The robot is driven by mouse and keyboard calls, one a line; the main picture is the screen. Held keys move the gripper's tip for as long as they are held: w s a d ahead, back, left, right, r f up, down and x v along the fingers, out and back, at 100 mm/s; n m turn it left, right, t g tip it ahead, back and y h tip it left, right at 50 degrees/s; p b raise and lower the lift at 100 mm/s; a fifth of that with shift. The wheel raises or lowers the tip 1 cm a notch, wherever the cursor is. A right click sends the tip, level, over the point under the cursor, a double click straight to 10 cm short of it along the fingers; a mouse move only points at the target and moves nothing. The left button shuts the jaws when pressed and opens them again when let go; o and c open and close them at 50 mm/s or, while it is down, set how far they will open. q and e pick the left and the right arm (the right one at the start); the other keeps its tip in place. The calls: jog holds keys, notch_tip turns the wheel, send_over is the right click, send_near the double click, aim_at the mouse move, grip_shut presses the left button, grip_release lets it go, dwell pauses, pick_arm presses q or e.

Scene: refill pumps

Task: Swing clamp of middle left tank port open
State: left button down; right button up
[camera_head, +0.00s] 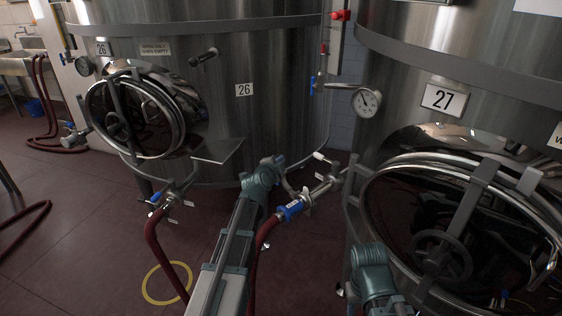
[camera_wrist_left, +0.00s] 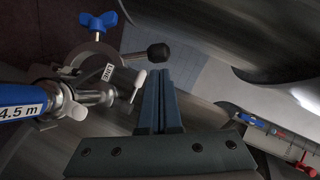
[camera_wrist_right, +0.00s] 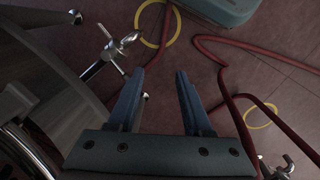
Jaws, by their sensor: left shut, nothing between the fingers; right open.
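In the head view a steel tank port (camera_head: 327,185) sticks out low beside tank 27, with a red hose with a blue sleeve (camera_head: 290,210) at its outer end. The left wrist view shows a clamp (camera_wrist_left: 90,52) with a blue wing nut (camera_wrist_left: 97,22), a "LINE" tag and a black-knobbed rod (camera_wrist_left: 157,52). I cannot tell how far the clamp is open. My left gripper (camera_wrist_left: 160,72) is shut and empty, its tips just below the black knob; contact is unclear. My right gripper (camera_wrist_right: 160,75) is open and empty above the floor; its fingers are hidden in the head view.
Tank 26 (camera_head: 285,130) stands behind and tank 27 (camera_head: 395,120) at right, its round hatch (camera_head: 440,240) near my right arm. Another hose port (camera_head: 172,195) is left of my left arm. Red hoses and a yellow floor ring (camera_head: 147,290) lie at left.

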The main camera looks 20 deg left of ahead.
dwell(0.3)
pick_arm(q)
jog(key=d+r+p+v, duration=0.1)
jog(key=p+v, duration=0.4)
jog(key=v, duration=0.7)
jog(key=shift+s+d+r, duration=0.15)
jog(key=shift+d+r, duration=0.25)
jog(key=shift+d, duration=0.2)
